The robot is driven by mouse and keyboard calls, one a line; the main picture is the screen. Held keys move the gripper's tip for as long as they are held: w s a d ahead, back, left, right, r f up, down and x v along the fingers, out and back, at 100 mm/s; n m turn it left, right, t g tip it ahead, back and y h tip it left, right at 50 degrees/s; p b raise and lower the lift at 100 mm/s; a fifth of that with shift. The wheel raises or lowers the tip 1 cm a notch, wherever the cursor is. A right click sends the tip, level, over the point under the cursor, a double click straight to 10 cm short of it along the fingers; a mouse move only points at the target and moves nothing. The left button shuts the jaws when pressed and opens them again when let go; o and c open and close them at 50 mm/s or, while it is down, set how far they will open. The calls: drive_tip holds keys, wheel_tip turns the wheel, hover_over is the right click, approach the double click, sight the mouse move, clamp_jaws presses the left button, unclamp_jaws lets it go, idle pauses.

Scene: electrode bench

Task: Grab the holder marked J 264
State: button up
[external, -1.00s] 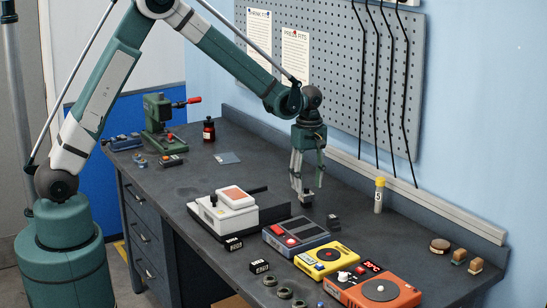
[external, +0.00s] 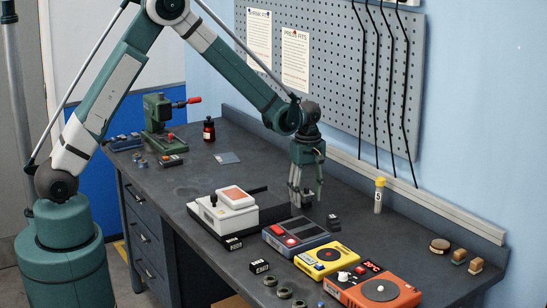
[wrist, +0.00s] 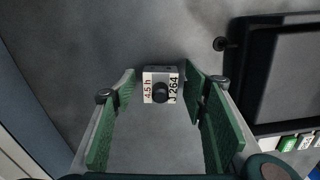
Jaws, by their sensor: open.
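My gripper (wrist: 160,88) is open, with one green-padded finger on each side of the holder and gaps visible on both sides. Nothing is gripped. In the external view my gripper (external: 301,202) points down, low over the bench; the label is not readable there. I cannot tell whether the small dark block (external: 333,221) to its right is this holder.
A slate box with red buttons (external: 280,236), a yellow device (external: 327,258) and an orange device (external: 375,290) stand in front. A white device (external: 222,217) stands to the left. A yellow-capped tube (external: 379,195) stands near the wall.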

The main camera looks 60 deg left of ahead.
drive_tip(key=shift+c, duration=0.5)
drive_tip(key=c, duration=1.1)
drive_tip(key=shift+r, duration=4.95)
